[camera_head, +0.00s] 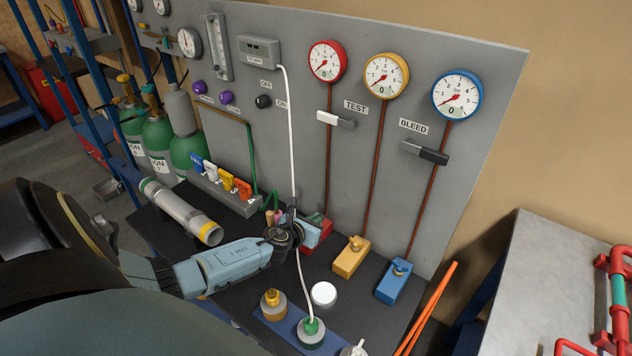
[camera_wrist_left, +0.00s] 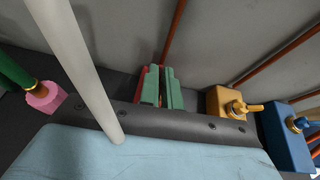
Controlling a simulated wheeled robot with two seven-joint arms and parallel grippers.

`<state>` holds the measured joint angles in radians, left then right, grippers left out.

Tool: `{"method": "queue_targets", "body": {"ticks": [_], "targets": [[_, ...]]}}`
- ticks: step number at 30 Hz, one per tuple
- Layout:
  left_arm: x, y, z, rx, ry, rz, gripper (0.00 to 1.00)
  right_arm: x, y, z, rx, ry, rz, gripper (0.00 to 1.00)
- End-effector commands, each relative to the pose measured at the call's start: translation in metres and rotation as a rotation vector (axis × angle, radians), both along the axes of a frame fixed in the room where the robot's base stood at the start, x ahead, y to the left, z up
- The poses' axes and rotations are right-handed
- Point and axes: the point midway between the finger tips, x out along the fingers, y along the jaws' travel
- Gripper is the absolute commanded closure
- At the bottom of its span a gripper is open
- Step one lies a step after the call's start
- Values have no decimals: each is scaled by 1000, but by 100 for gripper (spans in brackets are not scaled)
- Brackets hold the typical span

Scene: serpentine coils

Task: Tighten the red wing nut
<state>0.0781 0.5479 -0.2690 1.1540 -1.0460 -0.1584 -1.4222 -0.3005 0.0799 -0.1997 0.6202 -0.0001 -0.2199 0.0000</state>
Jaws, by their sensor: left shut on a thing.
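The red block (camera_head: 318,238) stands at the foot of the panel, below the red gauge (camera_head: 326,61). My left gripper (camera_head: 309,231) reaches over it from the left. In the left wrist view the two green fingers (camera_wrist_left: 161,86) are close together at the red block (camera_wrist_left: 141,82), with a narrow gap between them. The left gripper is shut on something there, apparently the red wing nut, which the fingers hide. My right gripper is in neither view.
A yellow block (camera_head: 350,257) and a blue block (camera_head: 394,281), each with a wing nut, stand to the right. A white hose (camera_head: 289,130) hangs in front of the panel near my wrist. A grey cylinder (camera_head: 180,212) lies left; a white round lid (camera_head: 324,294) lies in front.

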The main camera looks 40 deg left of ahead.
Motion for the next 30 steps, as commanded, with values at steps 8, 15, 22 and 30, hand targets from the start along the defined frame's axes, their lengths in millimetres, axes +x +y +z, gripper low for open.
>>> {"method": "queue_targets", "body": {"ticks": [8,15,22,30], "targets": [[2,2,4,2,-8,-27,100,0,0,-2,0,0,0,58],[3,2,5,2,-9,-26,100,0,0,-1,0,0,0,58],[2,2,4,2,-7,-26,73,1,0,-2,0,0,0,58],[1,1,3,1,-4,-27,73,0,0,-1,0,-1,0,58]]}}
